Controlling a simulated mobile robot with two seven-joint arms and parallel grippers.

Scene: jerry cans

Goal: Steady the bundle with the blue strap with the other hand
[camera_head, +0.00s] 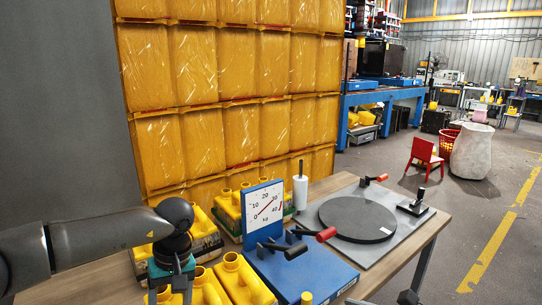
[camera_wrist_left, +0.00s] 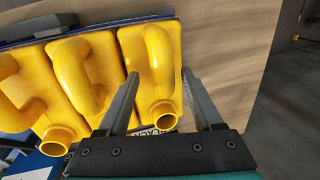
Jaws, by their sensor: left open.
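Yellow jerry cans (camera_head: 238,281) stand side by side at the bottom of the head view, partly hidden by my left arm and cut off below. In the left wrist view several yellow cans (camera_wrist_left: 98,70) form a tight row, with a thin dark blue band (camera_wrist_left: 95,27) along their far edge. I cannot tell whether this band is the strap. My left gripper (camera_head: 172,291) is over the near left of the bench. In the wrist view the open left gripper (camera_wrist_left: 161,76) has its fingers on either side of the end can's spout (camera_wrist_left: 163,114). Contact is unclear.
More yellow cans (camera_head: 229,206) stand behind. A dial scale (camera_head: 263,209), a blue box (camera_head: 300,272), a red-tipped black handle (camera_head: 326,234) and a round dark plate (camera_head: 357,218) crowd the bench. Bare wood (camera_wrist_left: 225,35) shows beside the end can. A yellow stack (camera_head: 230,90) stands behind.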

